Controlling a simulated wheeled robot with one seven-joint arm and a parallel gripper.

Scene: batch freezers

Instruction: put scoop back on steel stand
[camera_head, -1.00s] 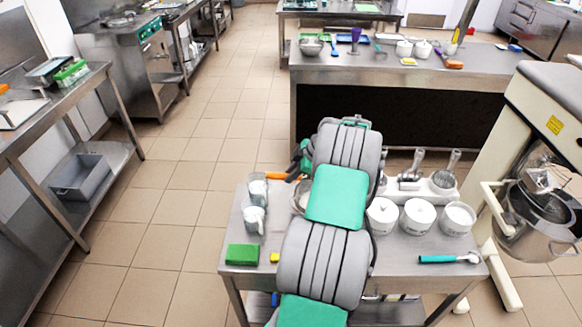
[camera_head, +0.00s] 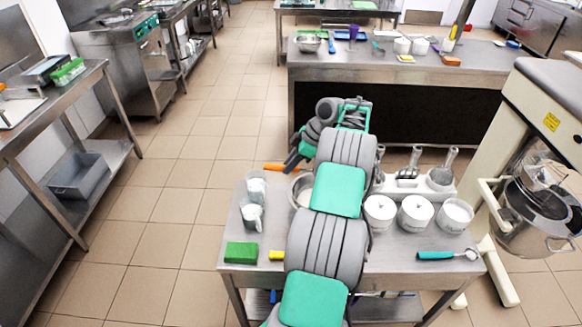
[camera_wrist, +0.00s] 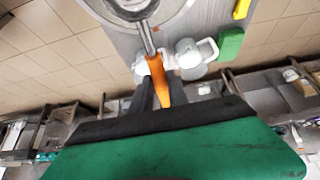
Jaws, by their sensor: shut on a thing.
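An orange-handled scoop (camera_wrist: 158,80) with a steel shaft is in my gripper (camera_wrist: 155,92); the fingers are shut on its handle. Its steel head (camera_wrist: 128,6) shows at the top edge of the wrist view, over a round bowl, and is partly cut off. In the head view the orange handle (camera_head: 281,168) sticks out by my gripper (camera_head: 292,167), left of my arm. A light stand (camera_head: 408,187) with several upright steel tools is at the table's back right, partly behind my arm. A teal-handled scoop (camera_head: 448,255) lies at the table's front right.
The metal bowl (camera_head: 301,191) is partly hidden by my arm. Two clear jugs (camera_head: 253,215), a green block (camera_head: 241,252) and a yellow block (camera_head: 277,255) are on the left. White tubs (camera_head: 415,213) stand on the right. A large mixer (camera_head: 535,195) stands beyond the right edge.

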